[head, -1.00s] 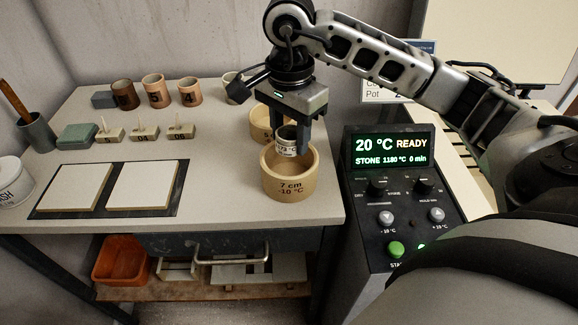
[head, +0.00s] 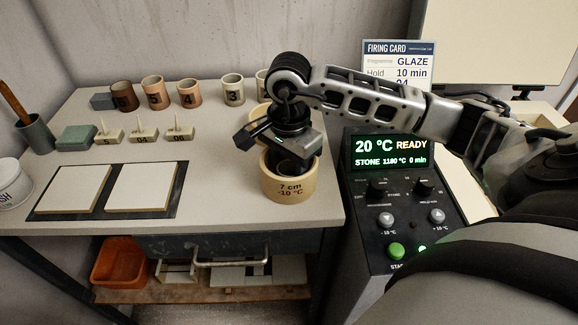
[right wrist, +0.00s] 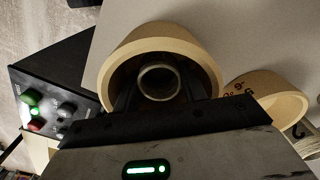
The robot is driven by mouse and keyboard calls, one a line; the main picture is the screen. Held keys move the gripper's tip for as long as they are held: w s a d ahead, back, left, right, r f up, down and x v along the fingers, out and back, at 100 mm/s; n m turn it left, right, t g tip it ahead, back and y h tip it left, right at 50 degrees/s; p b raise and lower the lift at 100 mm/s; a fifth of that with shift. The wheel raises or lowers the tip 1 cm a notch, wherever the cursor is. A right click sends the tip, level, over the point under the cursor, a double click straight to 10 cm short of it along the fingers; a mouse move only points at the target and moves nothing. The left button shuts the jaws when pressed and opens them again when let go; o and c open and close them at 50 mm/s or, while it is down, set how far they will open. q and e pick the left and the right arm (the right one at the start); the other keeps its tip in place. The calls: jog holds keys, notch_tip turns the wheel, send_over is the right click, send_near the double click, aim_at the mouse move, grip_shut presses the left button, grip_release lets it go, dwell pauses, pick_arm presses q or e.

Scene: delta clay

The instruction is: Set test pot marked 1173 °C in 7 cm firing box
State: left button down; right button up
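The 7 cm firing box (head: 289,187) is a round tan ring-shaped box near the table's right front corner, marked "7 cm -10 °C". My right gripper (head: 289,168) points down into its opening, and its fingers are hidden there in the head view. In the right wrist view, the small test pot (right wrist: 160,82) is inside the box (right wrist: 150,45), its round rim between the two fingers (right wrist: 160,90). The fingers appear to touch it on both sides. The pot's marking is not readable now. My left gripper is out of view.
A second tan box (head: 257,112) stands just behind, also in the right wrist view (right wrist: 262,97). Several numbered cups (head: 190,93) and cone stands (head: 145,134) are at the back left. Two white tiles (head: 142,187) lie in front. The kiln control panel (head: 390,190) is close on the right.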

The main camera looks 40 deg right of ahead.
jog(key=shift+o, duration=0.4)
jog(key=shift+r, duration=0.2)
notch_tip(320, 180, up, 12)
jog(key=shift+p, duration=0.4)
